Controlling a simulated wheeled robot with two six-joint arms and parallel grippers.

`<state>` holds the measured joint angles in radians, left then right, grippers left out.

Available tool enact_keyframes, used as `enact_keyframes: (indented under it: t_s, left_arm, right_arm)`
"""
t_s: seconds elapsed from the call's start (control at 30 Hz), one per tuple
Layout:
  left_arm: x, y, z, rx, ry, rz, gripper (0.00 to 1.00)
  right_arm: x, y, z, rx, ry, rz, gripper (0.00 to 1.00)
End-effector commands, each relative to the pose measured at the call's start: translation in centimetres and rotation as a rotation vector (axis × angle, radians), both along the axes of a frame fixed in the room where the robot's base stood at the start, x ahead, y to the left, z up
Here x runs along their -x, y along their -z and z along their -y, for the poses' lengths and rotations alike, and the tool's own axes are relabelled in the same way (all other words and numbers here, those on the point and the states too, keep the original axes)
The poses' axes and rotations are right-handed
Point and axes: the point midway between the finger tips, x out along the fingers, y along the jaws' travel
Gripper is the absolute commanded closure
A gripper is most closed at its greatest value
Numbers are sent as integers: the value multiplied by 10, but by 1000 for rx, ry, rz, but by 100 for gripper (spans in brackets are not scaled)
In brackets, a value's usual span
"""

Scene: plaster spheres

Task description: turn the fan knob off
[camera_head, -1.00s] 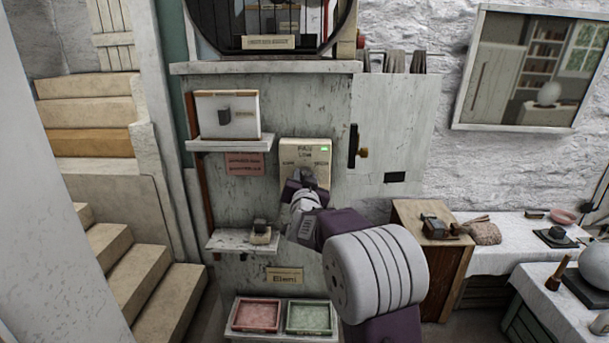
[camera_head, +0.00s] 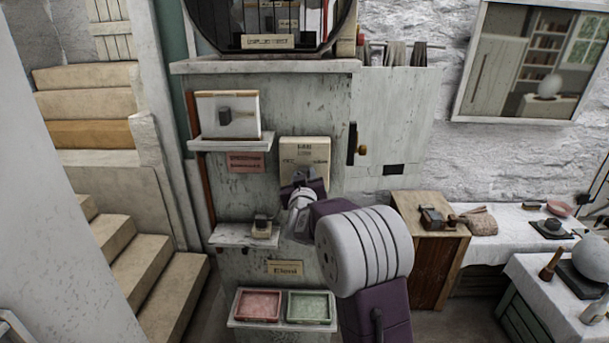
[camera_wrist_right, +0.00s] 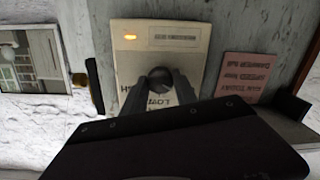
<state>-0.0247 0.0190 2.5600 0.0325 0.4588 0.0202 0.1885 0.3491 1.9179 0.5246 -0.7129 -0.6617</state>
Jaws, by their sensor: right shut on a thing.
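The cream fan control box (camera_head: 305,151) is mounted on the grey wooden panel, upright. Its printed text is hard to read in the head view. In the right wrist view the box (camera_wrist_right: 138,62) shows upside down, with a lit orange lamp (camera_wrist_right: 130,37) in one corner. My right gripper (camera_head: 304,183) is in front of the box's lower part and hides the knob in the head view. In the right wrist view the round dark knob (camera_wrist_right: 160,76) is between the fingertips of this gripper (camera_wrist_right: 161,84), which is shut on it. My left gripper is not in view.
A small shelf (camera_head: 232,143) with a framed switch picture is left of the box. A lower shelf (camera_head: 235,239) holds a small block. A cabinet door with a brass knob (camera_head: 362,150) is to the right. Red and green trays (camera_head: 257,305) are below.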

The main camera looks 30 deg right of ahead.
Motion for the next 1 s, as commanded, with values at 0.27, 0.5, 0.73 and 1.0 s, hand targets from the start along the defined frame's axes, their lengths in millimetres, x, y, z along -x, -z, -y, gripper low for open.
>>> enact_keyframes:
  t_s: [0.27, 0.5, 0.73, 1.0]
  left_arm:
    - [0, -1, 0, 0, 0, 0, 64]
    - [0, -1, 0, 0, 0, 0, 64]
    - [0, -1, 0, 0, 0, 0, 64]
    - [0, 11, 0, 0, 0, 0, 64]
  right_arm:
    - [-1, -8, 0, 18, 1, 9, 100]
    - [0, -8, 0, 18, 1, 11, 55]
    - [0, -4, 0, 13, 0, 3, 44]
    - [16, -1, -10, 11, -2, 4, 44]
